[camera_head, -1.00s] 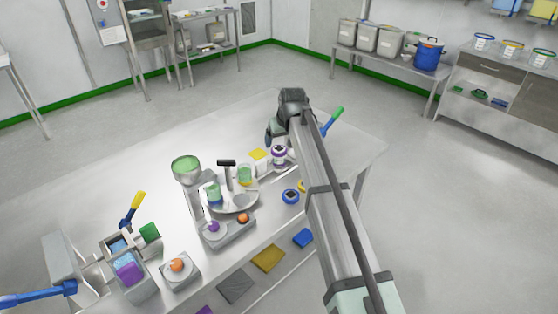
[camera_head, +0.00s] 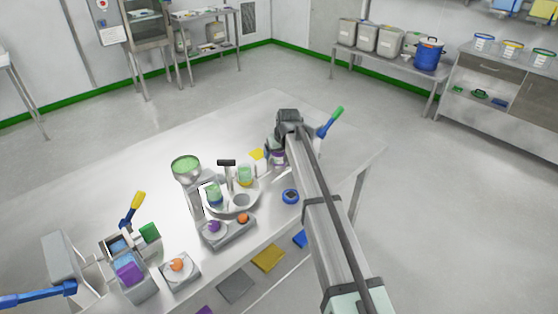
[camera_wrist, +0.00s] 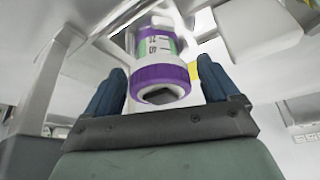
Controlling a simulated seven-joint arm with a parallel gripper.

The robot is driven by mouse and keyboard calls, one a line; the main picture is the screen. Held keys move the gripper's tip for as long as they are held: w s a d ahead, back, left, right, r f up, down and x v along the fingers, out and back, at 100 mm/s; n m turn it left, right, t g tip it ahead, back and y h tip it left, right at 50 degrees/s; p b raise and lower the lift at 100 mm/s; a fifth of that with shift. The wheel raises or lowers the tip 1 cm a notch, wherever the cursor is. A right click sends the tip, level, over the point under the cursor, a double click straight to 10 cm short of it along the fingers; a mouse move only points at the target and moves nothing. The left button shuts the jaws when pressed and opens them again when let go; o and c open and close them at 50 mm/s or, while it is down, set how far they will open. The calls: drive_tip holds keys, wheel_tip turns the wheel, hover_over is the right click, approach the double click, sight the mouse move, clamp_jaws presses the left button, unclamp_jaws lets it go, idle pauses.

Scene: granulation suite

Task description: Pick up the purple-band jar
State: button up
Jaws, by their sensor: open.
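The purple-band jar (camera_wrist: 160,62) has a white body with a printed label and a thick purple band. In the wrist view it lies between the two dark blue fingers of my gripper (camera_wrist: 161,78), which is open. Gaps show between the jar and each finger. In the head view the jar (camera_head: 278,157) stands on the steel table, right of the round tray, mostly hidden by my gripper (camera_head: 272,142) and arm.
A blue round item (camera_head: 290,196) sits nearer the front edge. The table's back left (camera_head: 150,150) is clear.

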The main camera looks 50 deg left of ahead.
drive_tip(key=c, duration=1.1)
drive_tip(key=shift+c, duration=0.2)
